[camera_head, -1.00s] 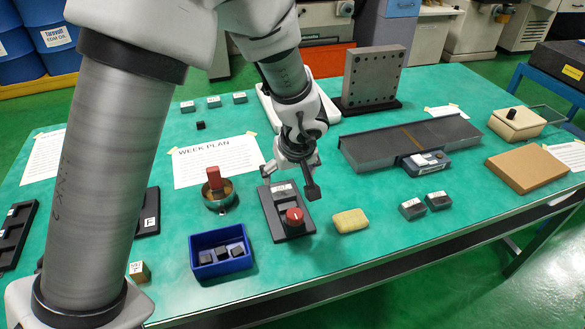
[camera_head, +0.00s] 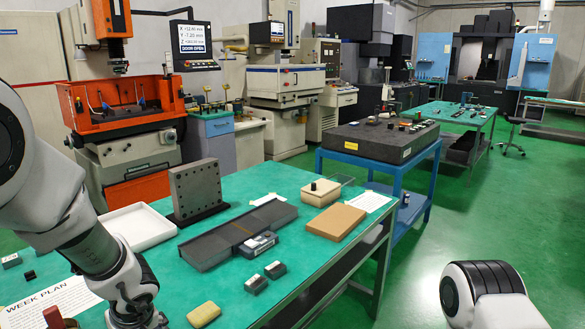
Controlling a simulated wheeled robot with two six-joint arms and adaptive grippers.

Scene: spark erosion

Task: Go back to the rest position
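My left arm comes in from the left and reaches down over the green table (camera_head: 290,195). Only the top of my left gripper (camera_head: 138,318) shows at the bottom edge; its fingers are cut off, so its opening cannot be told. A white, black-banded part of my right arm shows at the bottom right, over the floor; its gripper is out of view.
A yellow sponge (camera_head: 203,314) lies right of the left gripper. Two small dark blocks (camera_head: 265,278), a grey plate-like bench (camera_head: 237,233), an upright drilled plate (camera_head: 197,190) and a brown slab (camera_head: 335,221) are on the table. A blue cart (camera_head: 376,168) stands behind.

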